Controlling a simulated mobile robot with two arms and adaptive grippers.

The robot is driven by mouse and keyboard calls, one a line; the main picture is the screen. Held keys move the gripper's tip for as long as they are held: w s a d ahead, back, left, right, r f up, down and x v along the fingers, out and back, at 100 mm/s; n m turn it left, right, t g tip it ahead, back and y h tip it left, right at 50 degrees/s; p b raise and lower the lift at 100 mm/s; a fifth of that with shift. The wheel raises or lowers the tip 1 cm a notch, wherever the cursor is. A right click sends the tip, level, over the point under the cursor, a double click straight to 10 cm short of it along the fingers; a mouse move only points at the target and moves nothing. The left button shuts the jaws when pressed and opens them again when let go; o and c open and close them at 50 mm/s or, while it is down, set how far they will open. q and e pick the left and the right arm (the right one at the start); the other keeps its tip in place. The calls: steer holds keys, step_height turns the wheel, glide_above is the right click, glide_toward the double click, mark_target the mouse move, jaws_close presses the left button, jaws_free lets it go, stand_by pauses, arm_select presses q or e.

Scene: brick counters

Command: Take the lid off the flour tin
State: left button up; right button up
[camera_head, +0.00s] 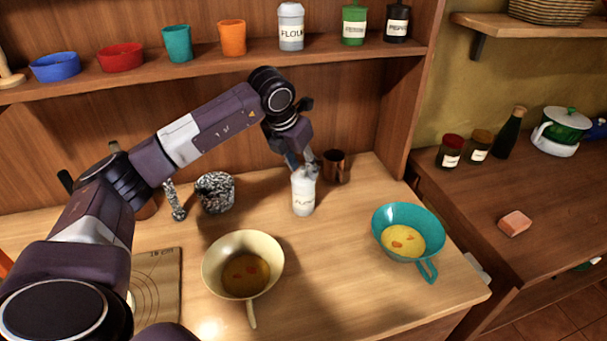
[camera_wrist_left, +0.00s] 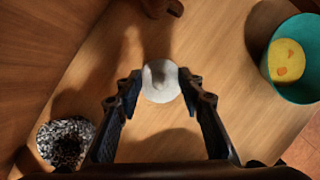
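The white flour tin (camera_head: 303,196) stands upright on the wooden counter, below my left gripper (camera_head: 304,163). In the left wrist view its round white top (camera_wrist_left: 161,81) lies between the two fingertips of the left gripper (camera_wrist_left: 160,77), one on each side. The fingers are very near the rim or touching it; I cannot tell which. From the head, the gripper partly hides the tin's top. A second tin labelled flour (camera_head: 291,28) stands on the shelf above, with its lid on. My right gripper is not in view.
A copper mug (camera_head: 336,167) stands close behind the tin. A speckled pot (camera_head: 215,192) is to the left. A cream pan (camera_head: 226,252) and a teal pan (camera_head: 393,216) with food flank the front. The counter directly in front of the tin is clear.

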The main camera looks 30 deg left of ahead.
mark_target(302, 169)
arm_select(q)
jaws_close()
steer(key=shift+r, duration=0.15)
steer(key=shift+w+r, duration=0.1)
steer(key=shift+r, duration=0.55)
step_height(302, 169, up, 16)
steer(key=b, duration=0.2)
steer(key=shift+r+b, duration=0.25)
steer(key=shift+b, duration=0.05)
